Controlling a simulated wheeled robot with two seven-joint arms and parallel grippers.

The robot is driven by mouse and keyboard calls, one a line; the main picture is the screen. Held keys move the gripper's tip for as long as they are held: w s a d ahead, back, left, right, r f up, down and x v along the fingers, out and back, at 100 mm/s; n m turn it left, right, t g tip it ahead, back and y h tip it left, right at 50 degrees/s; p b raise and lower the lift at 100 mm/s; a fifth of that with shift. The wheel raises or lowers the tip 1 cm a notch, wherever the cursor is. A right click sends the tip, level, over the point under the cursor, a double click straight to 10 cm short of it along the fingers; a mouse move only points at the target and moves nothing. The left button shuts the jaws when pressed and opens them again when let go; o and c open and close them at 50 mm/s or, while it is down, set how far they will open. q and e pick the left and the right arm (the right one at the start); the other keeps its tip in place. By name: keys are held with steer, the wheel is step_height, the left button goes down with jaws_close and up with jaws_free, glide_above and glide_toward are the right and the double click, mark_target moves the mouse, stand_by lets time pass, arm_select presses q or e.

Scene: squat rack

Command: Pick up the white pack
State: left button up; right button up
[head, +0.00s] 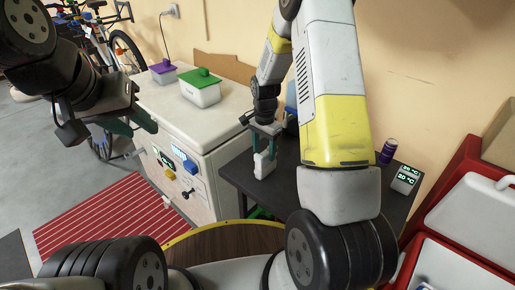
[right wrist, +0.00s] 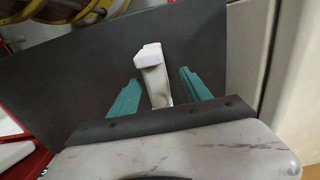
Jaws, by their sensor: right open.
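The white pack (head: 264,164) stands upright on the dark table (head: 240,180), near its left end. My right gripper (head: 265,132) is above it, pointing down, with its fingers on either side of the pack's upper part. In the right wrist view the pack (right wrist: 154,75) is between the two teal fingers (right wrist: 160,93), with a gap on both sides, so the gripper is open. My left gripper (head: 140,126) is in the air at the left, in front of the white cabinet, open and empty.
The white cabinet (head: 160,105) left of the table carries a white box with a green lid (head: 201,90) and one with a purple lid (head: 163,72). A purple can (head: 388,151) and a small display device (head: 404,180) stand at the table's right.

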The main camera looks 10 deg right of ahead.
mark_target(266, 159)
steer(key=f, duration=0.4)
steer(key=shift+s+d+f, duration=0.15)
steer(key=shift+d+f, duration=0.1)
steer(key=shift+d, duration=0.1)
steer(key=shift+c, duration=0.3)
jaws_close()
